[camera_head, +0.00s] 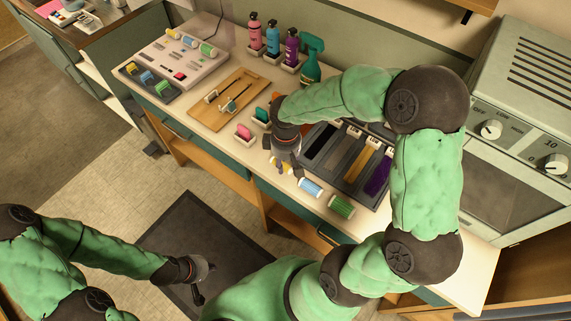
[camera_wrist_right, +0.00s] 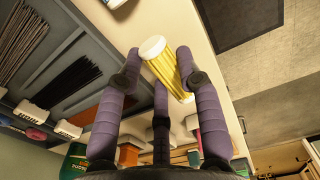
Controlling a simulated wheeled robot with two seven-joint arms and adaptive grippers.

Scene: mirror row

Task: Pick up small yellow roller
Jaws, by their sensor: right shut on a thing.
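The small yellow roller (camera_wrist_right: 165,67), with a pale end cap, sits between the fingers of my right gripper (camera_wrist_right: 160,64) in the right wrist view. The fingers are shut on it. In the head view my right gripper (camera_head: 284,162) is over the counter's front edge, and the roller (camera_head: 279,165) is mostly hidden by it. My left gripper (camera_head: 202,272) hangs above the dark floor mat, away from the counter; its fingers are too small to judge.
A blue roller (camera_head: 311,187) and a green roller (camera_head: 341,207) lie to the right along the counter's front edge. Behind them is a dark divided tray (camera_head: 335,168). Pink (camera_head: 243,131) and teal (camera_head: 262,115) items stand left. A grey oven-like appliance (camera_head: 515,125) stands right.

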